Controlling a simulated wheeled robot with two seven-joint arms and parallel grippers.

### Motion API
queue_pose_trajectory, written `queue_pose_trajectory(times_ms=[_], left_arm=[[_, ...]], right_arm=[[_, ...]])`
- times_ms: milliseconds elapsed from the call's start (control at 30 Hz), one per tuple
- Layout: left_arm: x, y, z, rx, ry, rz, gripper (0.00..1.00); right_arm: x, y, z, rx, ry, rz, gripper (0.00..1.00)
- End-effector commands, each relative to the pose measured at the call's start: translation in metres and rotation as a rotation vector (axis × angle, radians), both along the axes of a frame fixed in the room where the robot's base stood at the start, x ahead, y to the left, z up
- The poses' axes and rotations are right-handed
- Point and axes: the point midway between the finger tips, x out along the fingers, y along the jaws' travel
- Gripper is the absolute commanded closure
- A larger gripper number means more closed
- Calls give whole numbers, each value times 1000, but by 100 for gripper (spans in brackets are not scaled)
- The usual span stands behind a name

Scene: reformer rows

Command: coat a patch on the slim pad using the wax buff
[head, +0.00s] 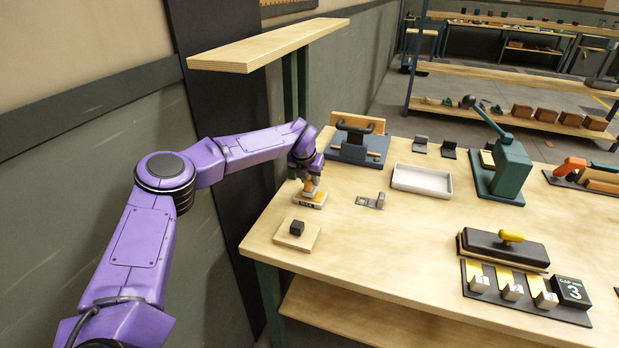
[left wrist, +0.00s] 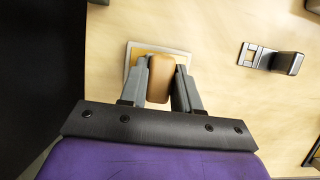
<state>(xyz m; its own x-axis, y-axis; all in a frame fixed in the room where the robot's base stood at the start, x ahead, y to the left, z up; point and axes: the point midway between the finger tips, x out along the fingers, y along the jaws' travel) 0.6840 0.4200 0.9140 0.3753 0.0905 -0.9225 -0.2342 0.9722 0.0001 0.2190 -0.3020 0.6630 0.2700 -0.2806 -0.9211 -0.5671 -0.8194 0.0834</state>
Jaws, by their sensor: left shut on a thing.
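The wax buff (head: 309,201) has a tan upright handle and a pale base with dark lettering on its side. It is at the table's left side. My left gripper (head: 311,181) points down and is shut on its handle (left wrist: 161,78), which shows between the fingers in the left wrist view. The base (left wrist: 133,52) shows below the handle; I cannot tell whether it touches the table. A thin wooden square (head: 284,241) with a dark block (head: 297,228) on it lies nearer the front edge. I cannot tell for sure which thing is the slim pad. My right gripper is out of view.
A small grey metal bracket (head: 371,201) lies right of the buff. Behind are a dark blue fixture (head: 358,150), a white tray (head: 421,180) and a green lever press (head: 508,170). A long dark block with yellow knob (head: 503,248) is at right. The table's front middle is clear.

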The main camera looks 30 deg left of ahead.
Motion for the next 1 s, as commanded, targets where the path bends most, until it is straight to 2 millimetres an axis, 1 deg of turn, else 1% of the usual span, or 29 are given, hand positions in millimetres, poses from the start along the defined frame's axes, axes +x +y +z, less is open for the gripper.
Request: queue_pose_trajectory(times_ms=[567,1000], left_arm=[[0,0,-8,0,0,0,93],[0,0,-8,0,0,0,93]], right_arm=[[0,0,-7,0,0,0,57],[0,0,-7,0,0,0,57]])
